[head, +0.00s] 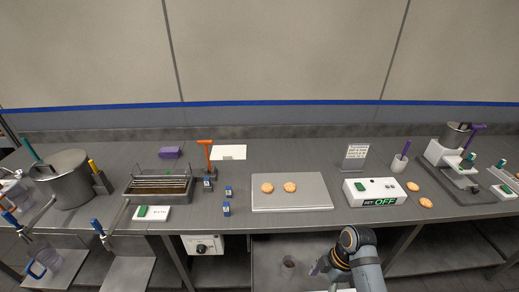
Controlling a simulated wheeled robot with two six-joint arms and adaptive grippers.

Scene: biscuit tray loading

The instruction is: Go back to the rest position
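A pale flat tray (310,201) lies on the grey bench near the middle, with two round biscuits on it, one at left (267,188) and one beside it (290,187). Two more biscuits lie on the bench to the right, an upper one (412,186) and a lower one (426,202). My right arm comes in at the bottom, in front of the bench edge. My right gripper (317,267) is low and left of its wrist, apart from the tray and biscuits; its fingers are too small to read. My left gripper is not in view.
A white box reading OFF (373,192) stands right of the tray. A metal basin (160,188), an orange-handled tool (206,152) and small blue-and-white blocks (227,209) stand left. A large pot (68,180) is at far left, a machine (447,156) at far right.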

